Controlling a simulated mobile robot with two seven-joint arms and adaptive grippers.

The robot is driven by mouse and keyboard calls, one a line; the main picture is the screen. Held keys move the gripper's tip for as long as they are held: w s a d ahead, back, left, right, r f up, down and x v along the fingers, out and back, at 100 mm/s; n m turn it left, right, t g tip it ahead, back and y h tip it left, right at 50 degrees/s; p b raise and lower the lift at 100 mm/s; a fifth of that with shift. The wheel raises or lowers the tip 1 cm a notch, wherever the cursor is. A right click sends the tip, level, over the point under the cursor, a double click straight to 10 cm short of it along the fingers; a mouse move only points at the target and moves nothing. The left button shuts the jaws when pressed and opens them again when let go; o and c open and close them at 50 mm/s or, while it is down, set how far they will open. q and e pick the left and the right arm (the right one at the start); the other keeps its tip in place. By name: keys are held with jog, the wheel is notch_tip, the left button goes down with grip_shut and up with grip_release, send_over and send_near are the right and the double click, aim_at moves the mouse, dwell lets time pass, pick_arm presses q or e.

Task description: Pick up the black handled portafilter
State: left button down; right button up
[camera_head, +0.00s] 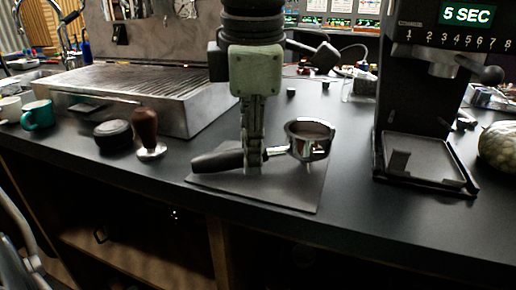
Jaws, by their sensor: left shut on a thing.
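The black handled portafilter (309,140) is on or just above a thin dark mat near the counter's front edge. Its black handle (217,161) points left and its metal basket is on the right. My left gripper (253,165) points straight down and is shut on the portafilter between the handle and the basket. The gripper's fingers hide that part of it. I cannot tell whether the portafilter touches the mat. My right gripper is not in view.
A grinder (425,110) with a tray stands to the right. A wooden-handled tamper (148,135), a black round puck (113,134) and a teal cup (38,115) are left. A metal drip tray (150,90) lies behind them. The dark mat (290,195) has bare room in front.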

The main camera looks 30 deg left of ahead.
pick_arm(q)
jog(key=r, duration=0.4)
jog(key=shift+s+a+r, duration=0.15)
jog(key=shift+a+r, duration=0.1)
jog(key=shift+a, duration=0.05)
jog(key=s+a+r, duration=0.6)
jog(key=s+a, duration=0.1)
jog(key=a, duration=0.1)
jog(key=shift+a+r, duration=0.15)
jog(key=shift+a, duration=0.15)
jog(key=c, duration=1.8)
grip_release()
jog(key=shift+c, duration=0.2)
grip_shut()
